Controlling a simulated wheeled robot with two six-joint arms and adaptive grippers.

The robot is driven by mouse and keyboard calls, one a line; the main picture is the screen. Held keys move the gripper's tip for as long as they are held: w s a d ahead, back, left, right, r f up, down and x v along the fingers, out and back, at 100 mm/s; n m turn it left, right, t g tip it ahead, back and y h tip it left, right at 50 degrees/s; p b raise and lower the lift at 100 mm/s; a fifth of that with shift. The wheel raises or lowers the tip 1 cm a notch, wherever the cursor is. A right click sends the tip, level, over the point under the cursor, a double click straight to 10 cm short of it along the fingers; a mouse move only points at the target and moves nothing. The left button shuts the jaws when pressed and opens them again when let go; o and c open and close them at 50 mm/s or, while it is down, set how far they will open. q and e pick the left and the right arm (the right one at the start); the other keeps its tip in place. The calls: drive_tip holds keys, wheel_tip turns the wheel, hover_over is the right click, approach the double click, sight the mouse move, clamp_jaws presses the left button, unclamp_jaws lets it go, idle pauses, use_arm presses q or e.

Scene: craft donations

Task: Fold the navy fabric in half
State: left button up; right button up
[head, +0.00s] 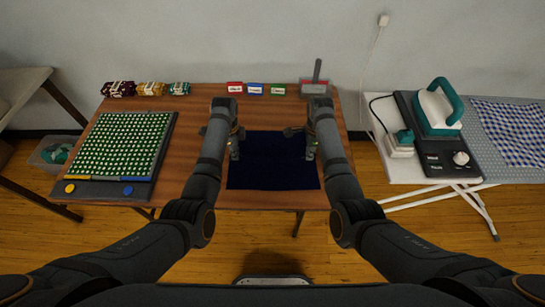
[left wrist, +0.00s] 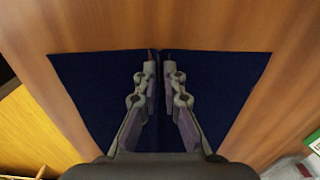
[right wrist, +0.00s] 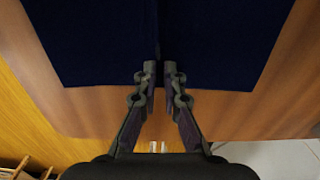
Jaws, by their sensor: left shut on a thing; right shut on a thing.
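The navy fabric (head: 272,172) lies on the wooden table between my two arms in the head view. My left gripper (head: 235,152) is shut on its left side, pointing down. In the left wrist view the closed fingertips (left wrist: 160,56) are at the fabric's edge, with navy cloth (left wrist: 90,85) on both sides of the fingers. My right gripper (head: 311,152) is shut on the fabric's right side. In the right wrist view its fingertips (right wrist: 160,68) meet the cloth (right wrist: 220,40), and a dark crease runs from them. My forearms partly hide the fabric's sides; its layers cannot be told.
A board with a green dotted grid (head: 123,145) lies left on the table (head: 190,125). Fabric rolls (head: 150,89), small red, blue and green boxes (head: 256,89) and a grey bin (head: 314,87) line the back. An ironing board with an iron (head: 438,108) stands right.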

use_arm(q)
drive_tip(key=shift+s+f, duration=0.1)
drive_tip(key=shift+f, duration=0.1)
clamp_jaws()
use_arm(e)
drive_tip(key=shift+s+f, duration=0.1)
drive_tip(key=shift+f, duration=0.1)
clamp_jaws()
use_arm(q)
drive_tip(key=shift+r, duration=0.15)
use_arm(e)
drive_tip(key=shift+r, duration=0.15)
